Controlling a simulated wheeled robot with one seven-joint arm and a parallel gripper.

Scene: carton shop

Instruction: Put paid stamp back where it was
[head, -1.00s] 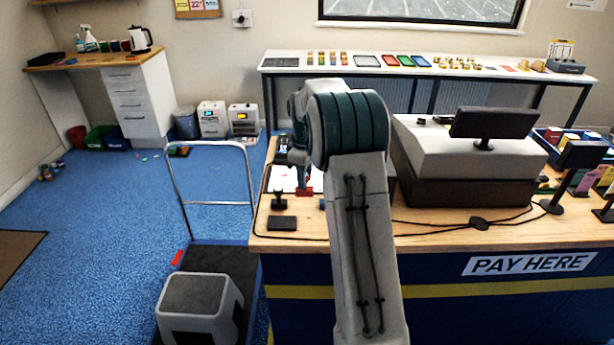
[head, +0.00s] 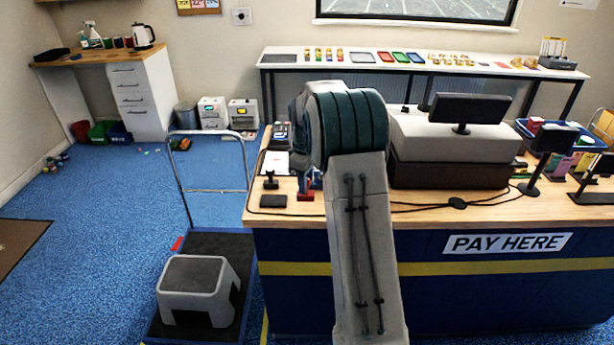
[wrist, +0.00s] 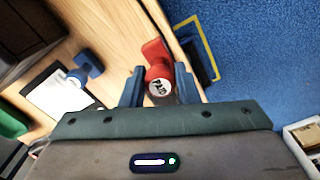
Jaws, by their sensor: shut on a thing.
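The paid stamp (wrist: 158,86) is red with a round white top lettered PAID. In the wrist view it stands between the two blue fingers of my gripper (wrist: 160,88), which is shut on it. In the head view the red stamp (head: 305,195) shows low over the front left of the wooden counter (head: 440,207), to the right of a black stamp (head: 270,181). I cannot tell whether its base touches the counter. My arm hides most of my gripper in the head view. A blue stamp (wrist: 85,68) stands beside the red one in the wrist view.
A white sheet (head: 276,163) lies behind the stamps. A dark pad (head: 273,201) is at the counter's front left. The till (head: 455,150) stands to the right, with a cable (head: 425,206) before it. A trolley with a grey step stool (head: 198,285) is left of the counter.

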